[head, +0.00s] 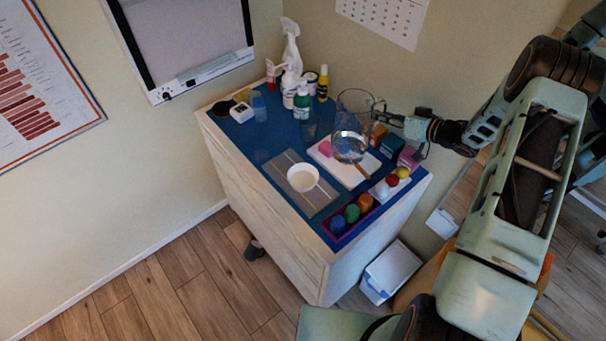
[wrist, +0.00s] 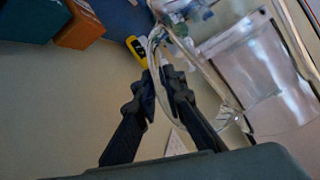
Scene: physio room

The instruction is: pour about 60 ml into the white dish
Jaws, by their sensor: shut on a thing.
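The white dish (head: 303,178) sits on a grey striped mat (head: 283,172) on the blue cabinet top. A clear jug (head: 354,103) is to the right of and behind the dish in the head view, with what looks like clear liquid low in it. My gripper (head: 391,119) comes from the right and is shut on the jug's handle. In the wrist view, the fingers of my gripper (wrist: 163,85) close on the clear handle, and the jug's body (wrist: 262,75) fills the right side. The jug looks close to upright and apart from the dish. Its height above the top is hard to tell.
A white board (head: 325,158) lies under the jug in the picture. A purple tray (head: 334,239) with coloured items is at the front. Spray bottles (head: 291,50) and small bottles stand at the back. Teal and orange boxes (head: 392,144) are at the right.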

